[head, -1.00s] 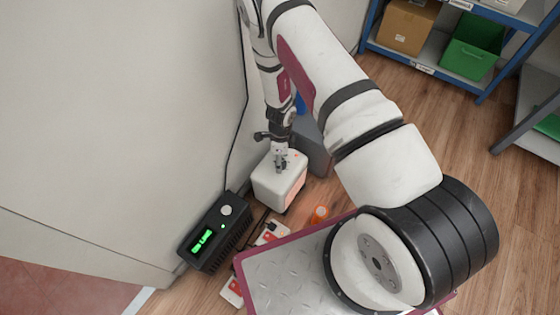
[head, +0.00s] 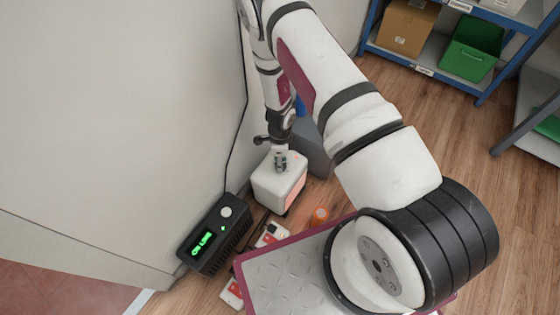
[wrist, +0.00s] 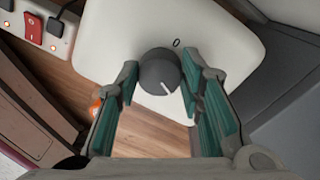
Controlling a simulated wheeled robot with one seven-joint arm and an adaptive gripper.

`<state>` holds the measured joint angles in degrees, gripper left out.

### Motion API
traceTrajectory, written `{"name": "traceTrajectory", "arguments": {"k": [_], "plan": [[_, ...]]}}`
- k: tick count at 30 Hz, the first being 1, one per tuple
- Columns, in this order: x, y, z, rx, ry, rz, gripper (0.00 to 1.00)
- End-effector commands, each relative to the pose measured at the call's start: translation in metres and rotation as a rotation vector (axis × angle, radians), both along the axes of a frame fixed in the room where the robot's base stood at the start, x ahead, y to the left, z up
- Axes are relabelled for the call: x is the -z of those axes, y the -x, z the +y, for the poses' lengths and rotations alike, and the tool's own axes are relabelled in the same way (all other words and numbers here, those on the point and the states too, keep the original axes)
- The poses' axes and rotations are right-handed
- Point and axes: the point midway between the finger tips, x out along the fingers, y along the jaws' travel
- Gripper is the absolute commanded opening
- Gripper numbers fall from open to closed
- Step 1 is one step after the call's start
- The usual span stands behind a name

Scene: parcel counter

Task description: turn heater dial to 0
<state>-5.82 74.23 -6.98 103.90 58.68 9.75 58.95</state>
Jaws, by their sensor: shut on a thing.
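The white heater (head: 279,187) stands on the floor by the wall, with a faint orange glow on its side. Its top fills the upper middle of the wrist view (wrist: 245,45). A dark grey round dial (wrist: 158,70) sits on that top, with a white pointer line aimed down and slightly right. A printed 0 (wrist: 177,43) lies above and right of the dial, away from the pointer. My gripper (wrist: 162,76) has its teal-padded fingers on either side of the dial and is shut on it. In the head view my gripper (head: 281,161) points down onto the heater top.
A black box with a green display (head: 203,243) stands left of the heater. A power strip with red switches (wrist: 34,28) lies beside it. A grey bin (head: 313,150) is close behind the heater. A small orange object (head: 320,214) lies on the floor. Shelves stand upper right.

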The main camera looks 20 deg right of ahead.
Motion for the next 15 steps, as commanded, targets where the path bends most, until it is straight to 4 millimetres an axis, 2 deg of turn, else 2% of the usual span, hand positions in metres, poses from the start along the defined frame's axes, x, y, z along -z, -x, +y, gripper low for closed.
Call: {"name": "traceTrajectory", "arguments": {"k": [15], "plan": [[0.0004,0.0007,0.0016,-0.430,0.000,0.000,0.07]]}}
